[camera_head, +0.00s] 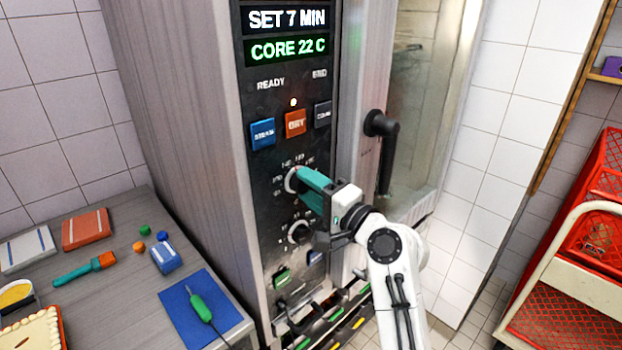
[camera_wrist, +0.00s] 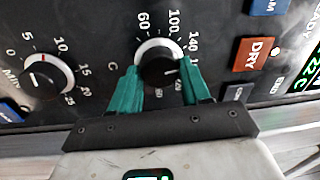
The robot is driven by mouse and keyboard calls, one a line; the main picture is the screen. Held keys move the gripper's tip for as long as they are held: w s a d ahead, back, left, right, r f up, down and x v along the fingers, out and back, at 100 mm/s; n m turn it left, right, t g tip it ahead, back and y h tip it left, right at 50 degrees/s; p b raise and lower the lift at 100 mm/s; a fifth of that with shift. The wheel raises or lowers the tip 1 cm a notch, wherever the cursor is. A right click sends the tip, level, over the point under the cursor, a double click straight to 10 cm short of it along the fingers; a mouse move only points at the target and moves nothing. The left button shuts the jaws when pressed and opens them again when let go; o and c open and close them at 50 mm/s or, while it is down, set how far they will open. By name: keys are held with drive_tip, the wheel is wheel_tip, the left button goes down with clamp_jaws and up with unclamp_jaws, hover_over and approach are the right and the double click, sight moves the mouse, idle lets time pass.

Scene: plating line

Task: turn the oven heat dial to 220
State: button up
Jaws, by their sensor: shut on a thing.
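The oven heat dial (camera_wrist: 160,65) is a round black knob with a pale rim on the dark panel, marked C with printed numbers 60, 100 and 140 readable. Its pale pointer line faces right and slightly down in the wrist view, past the 140 mark; the number beside it is partly hidden. My gripper (camera_wrist: 158,88) has its teal fingers shut on the knob, one on each side. In the head view my gripper (camera_head: 304,184) reaches the upper dial (camera_head: 291,180) from the right and covers part of its scale.
The minutes dial (camera_wrist: 45,78) sits beside the heat dial. Blue, orange and dark buttons, including DRY (camera_head: 295,123), lie above; displays (camera_head: 288,49) read SET 7 MIN and CORE 22 C. A door handle (camera_head: 388,150) juts out right. A cluttered counter (camera_head: 130,225) stands left, red crates (camera_head: 590,235) right.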

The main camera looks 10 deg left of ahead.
drive_tip(key=m, duration=0.7)
drive_tip(key=shift+f+t+h, duration=0.15)
drive_tip(key=shift+t+h, duration=0.25)
drive_tip(key=m, duration=0.6)
drive_tip(key=shift+s+h, duration=0.1)
drive_tip(key=shift+h, duration=0.2)
drive_tip(key=shift+f, duration=0.1)
drive_tip(key=o, duration=1.1)
drive_tip(key=shift+c, duration=0.2)
drive_tip(key=b+v, duration=0.2)
drive_tip(key=v, duration=0.8)
drive_tip(key=shift+s+d, duration=0.25)
drive_tip(key=shift+d, duration=0.05)
